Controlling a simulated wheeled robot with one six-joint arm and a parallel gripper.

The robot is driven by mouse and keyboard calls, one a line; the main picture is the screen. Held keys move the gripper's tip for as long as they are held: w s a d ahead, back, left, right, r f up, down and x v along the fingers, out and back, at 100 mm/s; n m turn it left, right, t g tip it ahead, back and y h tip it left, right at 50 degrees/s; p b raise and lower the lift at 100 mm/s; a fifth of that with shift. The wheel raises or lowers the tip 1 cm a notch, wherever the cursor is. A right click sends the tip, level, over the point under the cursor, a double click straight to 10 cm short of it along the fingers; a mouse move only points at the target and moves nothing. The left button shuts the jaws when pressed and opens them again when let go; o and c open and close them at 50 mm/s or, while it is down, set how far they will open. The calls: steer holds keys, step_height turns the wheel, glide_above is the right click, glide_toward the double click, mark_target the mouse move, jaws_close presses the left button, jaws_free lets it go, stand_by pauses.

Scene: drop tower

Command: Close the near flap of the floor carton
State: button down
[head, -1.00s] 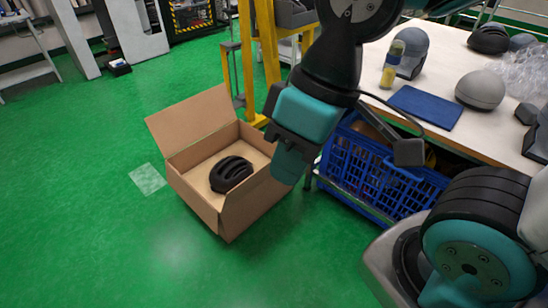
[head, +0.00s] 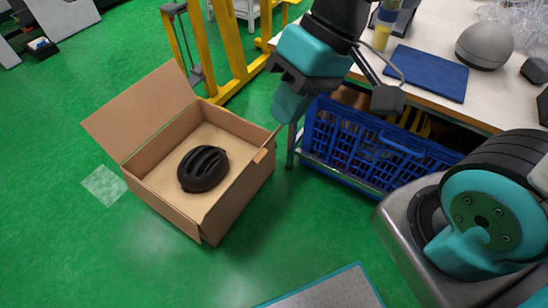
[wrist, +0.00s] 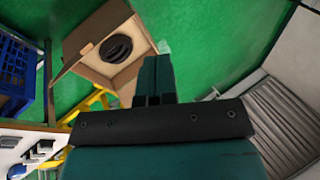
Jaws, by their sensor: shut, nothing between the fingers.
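The open floor carton (head: 155,200) stands on the green floor left of my arm, with a black helmet (head: 203,168) inside. One large flap (head: 140,110) stands up and leans outward along its far left side. The right-hand side facing me shows a plain cardboard face (head: 240,200); I cannot tell whether this is the near flap hanging down or the wall. My gripper (head: 287,106) is shut and empty, up and right of the carton's right corner, apparently apart from it. The wrist view shows the shut fingers (wrist: 155,82) with the carton (wrist: 128,72) beyond.
A blue crate (head: 345,145) sits on a shelf under the white table (head: 440,100) to the right. A yellow frame (head: 235,85) stands behind the carton. A grey, teal-edged panel (head: 330,293) lies at the bottom. Green floor is clear left and in front.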

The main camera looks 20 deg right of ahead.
steer(key=w+f+m+t+y+b, duration=0.1)
steer(key=w+f+m+y+b, duration=0.5)
steer(key=f, duration=1)
steer(key=w+d+f+m+t+h+b, duration=0.1)
steer(key=w+d+f+m+t+b, duration=0.3)
steer(key=f+m, duration=0.6)
steer(key=w+d+f+m+t+h+b, duration=0.25)
steer(key=d+f+m+b, duration=0.25)
steer(key=f+m, duration=0.5)
steer(key=w+d+f+m+t+b, duration=0.45)
steer(key=f+m, duration=0.25)
steer(key=f, duration=0.5)
steer(key=r+b+x, duration=0.1)
steer(key=b+x, duration=0.1)
steer(key=x, duration=0.9)
steer(key=shift+w+a+g, duration=0.3)
steer(key=shift+w+a, duration=0.1)
steer(key=shift+w, duration=0.1)
steer(key=shift+r, duration=0.1)
